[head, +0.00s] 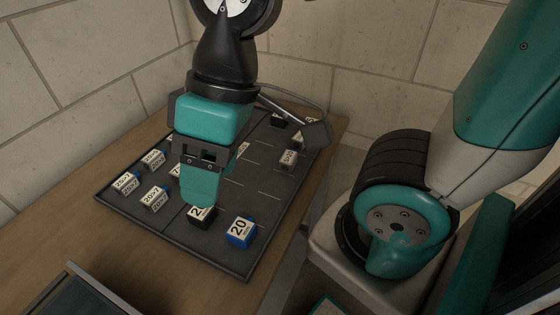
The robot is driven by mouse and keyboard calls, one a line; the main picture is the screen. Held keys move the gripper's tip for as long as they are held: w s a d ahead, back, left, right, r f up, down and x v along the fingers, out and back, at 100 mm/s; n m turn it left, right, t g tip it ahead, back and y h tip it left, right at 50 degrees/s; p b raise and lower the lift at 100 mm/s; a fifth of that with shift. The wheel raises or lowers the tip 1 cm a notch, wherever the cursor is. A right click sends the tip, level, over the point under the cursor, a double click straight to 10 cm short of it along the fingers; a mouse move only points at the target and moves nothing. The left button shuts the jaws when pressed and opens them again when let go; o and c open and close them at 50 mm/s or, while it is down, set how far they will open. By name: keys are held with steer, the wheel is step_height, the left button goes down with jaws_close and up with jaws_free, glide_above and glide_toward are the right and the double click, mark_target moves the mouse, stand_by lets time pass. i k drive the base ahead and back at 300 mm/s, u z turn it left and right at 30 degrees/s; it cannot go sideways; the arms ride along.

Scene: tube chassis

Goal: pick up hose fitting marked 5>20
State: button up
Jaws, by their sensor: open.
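A dark tray (130,212) on the wooden table holds several small labelled fittings. Grey ones stand at the left, such as one (126,183) whose label seems to start with 20. Another (288,158) stands at the far right, its label too small to read surely. I cannot tell which is marked 5>20. My gripper (200,203) is open, pointing down just above or behind the black fitting; contact is unclear.
Block walls (95,75) close off the back and left of the table (50,240). A dark-framed tray or box (85,290) sits at the front left. More fittings behind my gripper are partly hidden. The tray's middle right is mostly bare.

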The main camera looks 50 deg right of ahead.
mark_target(287, 163)
steer(key=u, duration=1.25)
steer(key=k, duration=1.05)
steer(key=z, duration=1.2)
steer(key=i, duration=0.5)
steer(key=z, duration=0.05)
